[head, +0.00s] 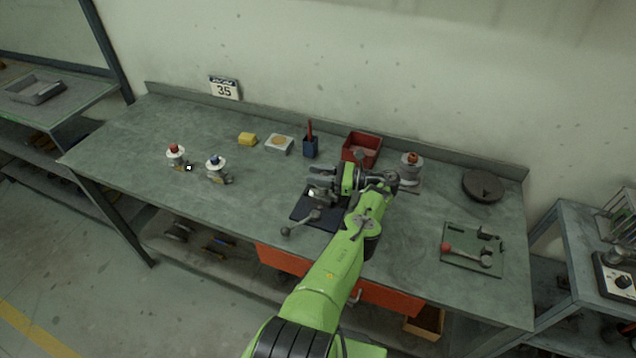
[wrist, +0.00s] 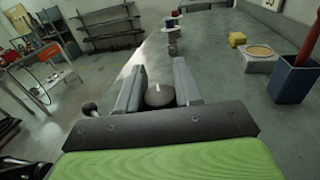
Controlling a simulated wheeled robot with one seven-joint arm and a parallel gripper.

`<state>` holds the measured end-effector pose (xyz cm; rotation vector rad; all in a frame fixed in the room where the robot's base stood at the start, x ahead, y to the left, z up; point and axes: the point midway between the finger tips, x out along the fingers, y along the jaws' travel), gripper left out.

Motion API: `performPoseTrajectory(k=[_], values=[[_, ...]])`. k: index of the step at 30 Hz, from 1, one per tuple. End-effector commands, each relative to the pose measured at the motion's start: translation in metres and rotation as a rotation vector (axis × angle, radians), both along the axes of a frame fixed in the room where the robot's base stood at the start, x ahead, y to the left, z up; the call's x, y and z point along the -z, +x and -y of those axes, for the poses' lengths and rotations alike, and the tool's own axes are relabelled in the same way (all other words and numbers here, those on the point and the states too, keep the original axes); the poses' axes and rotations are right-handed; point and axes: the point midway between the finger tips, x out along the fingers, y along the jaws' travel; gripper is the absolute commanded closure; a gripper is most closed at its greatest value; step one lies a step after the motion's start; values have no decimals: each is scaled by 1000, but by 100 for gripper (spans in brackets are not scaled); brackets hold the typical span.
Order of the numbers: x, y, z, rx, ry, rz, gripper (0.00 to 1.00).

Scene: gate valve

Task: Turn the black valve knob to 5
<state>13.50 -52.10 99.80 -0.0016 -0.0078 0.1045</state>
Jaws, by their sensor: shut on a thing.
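The black valve knob (wrist: 160,97) shows in the wrist view between the two fingers of my gripper (wrist: 158,88). It has a white pointer mark on top, pointing roughly away from the palm. In the head view my gripper (head: 320,174) is above a dark mat (head: 305,212) near the bench middle. Its fingers are closed around the knob, which they mostly hide there. A metal valve body (head: 320,194) shows below the fingers. No scale numbers around the knob can be read.
A ball-ended lever (head: 301,222) lies close in front of the valve. Behind are a yellow block (head: 247,139), a blue cup (head: 310,149) and a red bin (head: 373,147). Red-knobbed (head: 175,150) and blue-knobbed (head: 215,162) valves stand left. The bench's left front is clear.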

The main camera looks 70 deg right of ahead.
Motion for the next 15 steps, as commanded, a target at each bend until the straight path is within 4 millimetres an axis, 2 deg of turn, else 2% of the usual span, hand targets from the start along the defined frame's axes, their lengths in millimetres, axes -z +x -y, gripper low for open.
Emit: performPoseTrajectory(k=[1,15], values=[[6,-1,1,-10,-4,1,96],[3,-1,-3,-104,-1,-5,96]])
